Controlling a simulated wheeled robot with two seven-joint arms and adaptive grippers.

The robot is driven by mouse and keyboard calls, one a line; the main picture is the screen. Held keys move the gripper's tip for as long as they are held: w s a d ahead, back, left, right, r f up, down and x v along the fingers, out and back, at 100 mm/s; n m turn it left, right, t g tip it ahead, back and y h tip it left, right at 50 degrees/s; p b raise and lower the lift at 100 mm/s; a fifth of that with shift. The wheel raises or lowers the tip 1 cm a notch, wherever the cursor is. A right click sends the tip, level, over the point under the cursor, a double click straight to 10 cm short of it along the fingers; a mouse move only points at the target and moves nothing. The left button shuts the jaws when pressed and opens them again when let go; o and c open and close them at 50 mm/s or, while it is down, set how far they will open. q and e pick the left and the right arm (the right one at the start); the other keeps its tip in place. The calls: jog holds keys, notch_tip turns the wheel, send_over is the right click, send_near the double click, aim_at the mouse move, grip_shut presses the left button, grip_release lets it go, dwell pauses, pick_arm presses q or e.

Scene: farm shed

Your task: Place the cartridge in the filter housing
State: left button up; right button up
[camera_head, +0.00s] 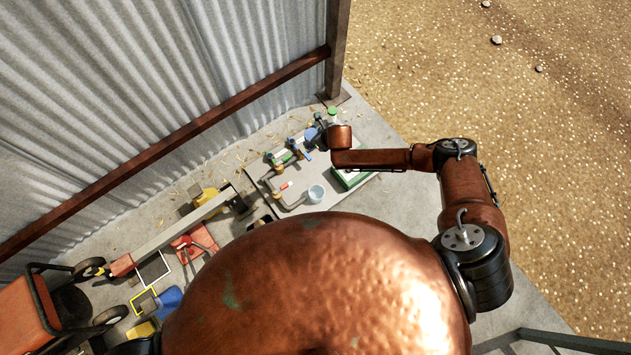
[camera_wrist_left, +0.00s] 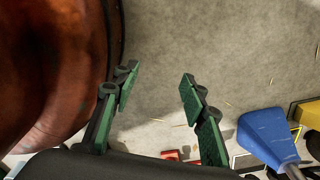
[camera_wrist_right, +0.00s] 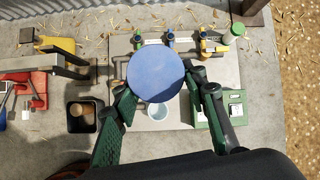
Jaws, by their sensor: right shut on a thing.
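My right gripper (camera_wrist_right: 165,98) is shut on a round blue piece (camera_wrist_right: 155,75), which shows as a flat blue disc from above and hides what lies under it. I cannot tell whether it is the cartridge's end or a cap. In the head view my right gripper (camera_head: 316,131) is above the far end of a pale board (camera_head: 262,171). A clear cup (camera_head: 316,194), possibly the filter housing's bowl, stands on the board; it also shows in the right wrist view (camera_wrist_right: 158,112), just below the disc. My left gripper (camera_wrist_left: 160,90) is open and empty over concrete.
Pipes and blue-handled valves (camera_wrist_right: 171,38) run along the board's back. A green-and-white box (camera_wrist_right: 228,108) stands at its right. A dark bin (camera_wrist_right: 72,124) holds a brown cylinder. Red and yellow tools (camera_wrist_right: 35,90) lie left. A corrugated wall (camera_head: 130,90) closes the back.

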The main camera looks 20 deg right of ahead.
jog(key=shift+s+f+b, duration=0.45)
jog(key=shift+f, duration=0.2)
pick_arm(q)
jog(key=w+d+r+b, duration=0.1)
jog(key=w+d+b, duration=0.1)
jog(key=w+b, duration=0.4)
jog(key=w+d+r+b, duration=0.2)
jog(key=w+d+b, duration=0.1)
jog(key=w+b, duration=0.3)
jog(key=w+r+h+b, duration=0.1)
jog(key=w+r+b, duration=0.25)
jog(key=r, duration=0.45)
jog(key=w+r+b, duration=0.2)
jog(key=r+b, duration=0.3)
jog(key=r, duration=0.2)
jog(key=w+d+f+t+h+b, duration=0.2)
jog(key=w+d+f+t+b, duration=0.2)
jog(key=w+d+f, duration=0.3)
notch_tip(320, 180, down, 3)
jog(key=shift+w+d+r+n+b, duration=0.2)
jog(key=shift+w+d+n+b, duration=0.15)
jog(key=shift+w+b, duration=0.5)
pick_arm(e)
jog(key=s+f+g, duration=0.1)
jog(key=s+f, duration=0.2)
jog(key=f, duration=1.8)
jog(key=s+f+g, duration=0.1)
jog(key=s+f, duration=0.2)
jog(key=f, duration=1.7)
jog(key=shift+f, duration=0.4)
